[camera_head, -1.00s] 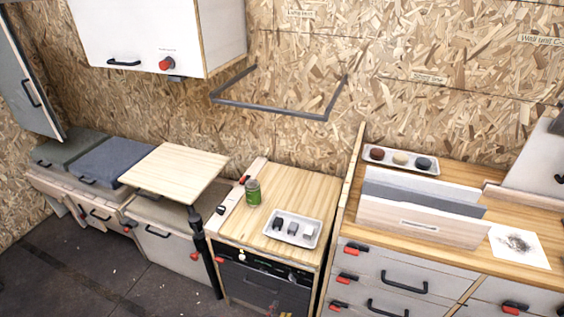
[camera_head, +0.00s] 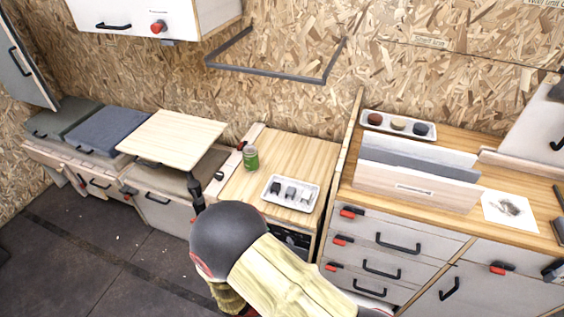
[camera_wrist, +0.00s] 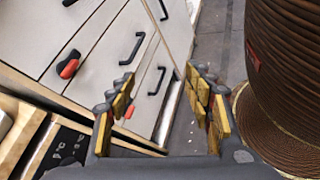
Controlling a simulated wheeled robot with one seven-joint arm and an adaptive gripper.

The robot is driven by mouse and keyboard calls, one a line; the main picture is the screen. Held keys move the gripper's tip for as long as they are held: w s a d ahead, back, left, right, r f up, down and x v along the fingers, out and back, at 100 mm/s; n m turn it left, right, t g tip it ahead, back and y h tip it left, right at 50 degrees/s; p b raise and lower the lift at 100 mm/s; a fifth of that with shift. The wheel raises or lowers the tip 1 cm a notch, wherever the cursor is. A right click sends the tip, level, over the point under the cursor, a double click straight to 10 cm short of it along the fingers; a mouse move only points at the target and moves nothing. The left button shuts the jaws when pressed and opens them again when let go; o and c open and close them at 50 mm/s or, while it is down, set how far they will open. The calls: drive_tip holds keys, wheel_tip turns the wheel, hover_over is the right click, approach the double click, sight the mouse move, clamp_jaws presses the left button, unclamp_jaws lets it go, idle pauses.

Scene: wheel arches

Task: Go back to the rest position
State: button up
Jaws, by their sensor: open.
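My gripper (camera_wrist: 163,104) shows in the wrist view with its two fingers spread apart. It is open and nothing is between the fingertips. Cabinet drawers with black handles (camera_wrist: 124,48) and the dark floor lie beyond it. In the head view my arm covers the lower middle, in front of the wooden-topped cabinet (camera_head: 302,153). My gripper itself cannot be made out there.
A green can (camera_head: 250,158) and a white tray (camera_head: 291,193) with small dark and grey pieces stand on the middle cabinet. A folding table (camera_head: 172,139) is to its left. The drawer unit (camera_head: 400,236) is right. Floor at lower left is clear.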

drive_tip(key=s+a+r+m+g+y+p, duration=0.15)
drive_tip(key=r+m+y, duration=0.4)
drive_tip(key=r, duration=0.65)
drive_tip(key=s+r+m+g+y+p, duration=0.15)
drive_tip(key=r+m+y, duration=0.35)
drive_tip(key=r, duration=0.7)
drive_tip(key=d+r+m+t+y, duration=0.1)
drive_tip(key=d+r+m+t, duration=0.1)
drive_tip(key=r, duration=0.7)
drive_tip(key=d+r+m+t+y, duration=0.1)
drive_tip(key=d+r+m+t, duration=0.2)
drive_tip(key=d+r, duration=0.4)
wheel_tip(320, 180, up, 2)
drive_tip(key=shift+s+d+t+p, duration=0.15)
drive_tip(key=shift+s+t+p, duration=0.3)
drive_tip(key=shift+t, duration=0.15)
